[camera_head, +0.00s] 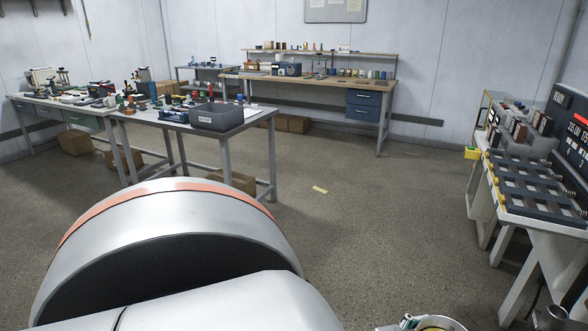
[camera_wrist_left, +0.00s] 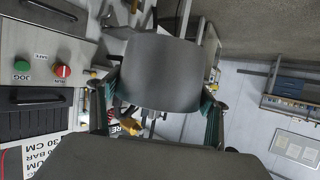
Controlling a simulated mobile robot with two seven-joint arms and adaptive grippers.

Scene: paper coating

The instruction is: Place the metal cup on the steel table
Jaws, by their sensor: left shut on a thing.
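In the left wrist view, my left gripper (camera_wrist_left: 157,100) is shut on a smooth grey, cup-like body, the metal cup (camera_wrist_left: 160,72), with one teal-lined finger on each side. The cup's opening and contents cannot be made out. In the head view, neither gripper can be made out, and a large part of my own arm fills the lower left. A metal-legged table (camera_head: 255,117) stands at the middle left, apart from me. I cannot tell for certain whether it is the steel table. My right gripper is not in view.
A grey bin (camera_head: 217,117) and small items crowd that table. A cluttered bench (camera_head: 60,101) stands left, and a workbench with blue drawers (camera_head: 363,105) stands at the back. A machine with trays (camera_head: 535,185) is at right. The middle floor is open.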

